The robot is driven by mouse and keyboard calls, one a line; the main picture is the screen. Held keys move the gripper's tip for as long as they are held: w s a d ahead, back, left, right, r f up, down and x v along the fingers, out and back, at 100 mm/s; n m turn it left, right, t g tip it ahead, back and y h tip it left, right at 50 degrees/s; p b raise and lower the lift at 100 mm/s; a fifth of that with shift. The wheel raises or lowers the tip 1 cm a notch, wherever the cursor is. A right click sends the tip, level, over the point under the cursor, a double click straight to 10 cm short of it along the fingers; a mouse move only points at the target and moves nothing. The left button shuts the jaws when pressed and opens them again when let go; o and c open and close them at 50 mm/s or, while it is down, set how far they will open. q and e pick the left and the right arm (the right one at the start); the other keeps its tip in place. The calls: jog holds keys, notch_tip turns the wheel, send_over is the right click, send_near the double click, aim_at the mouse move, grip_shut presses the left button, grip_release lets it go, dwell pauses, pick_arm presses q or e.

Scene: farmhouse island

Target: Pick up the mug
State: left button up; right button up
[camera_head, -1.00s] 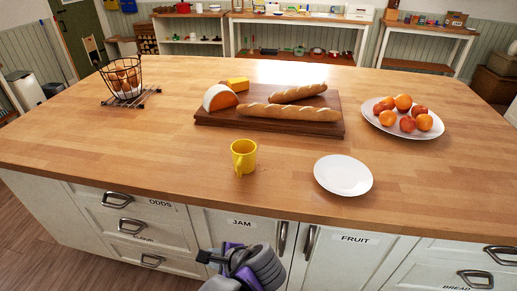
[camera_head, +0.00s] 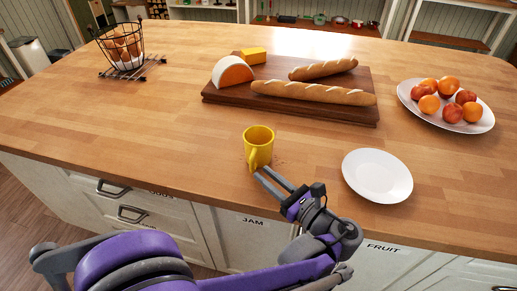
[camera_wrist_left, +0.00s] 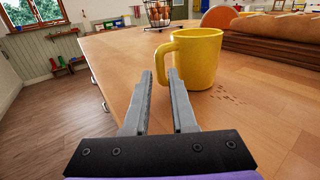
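A yellow mug (camera_head: 258,144) stands upright near the front edge of the wooden island top. Its handle points toward the front edge. In the left wrist view the mug (camera_wrist_left: 201,60) stands just ahead and to the right, with its handle on its left side. My left gripper (camera_head: 261,174) is at the front of the mug, close to the handle. In the left wrist view its two fingers (camera_wrist_left: 160,78) are apart with nothing between them; the handle is just beyond the fingertips. My right gripper is not in view.
A white plate (camera_head: 377,175) lies right of the mug. Behind are a wooden board (camera_head: 222,98) with bread and cheese, a fruit platter (camera_head: 484,123) at right, and a wire egg basket (camera_head: 121,47) at far left. Small crumbs lie beside the mug.

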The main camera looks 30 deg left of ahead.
aim_at(252, 170)
pick_arm(q)
jog(key=x, duration=0.6)
jog(key=shift+f, duration=0.25)
grip_shut()
dwell(1.2)
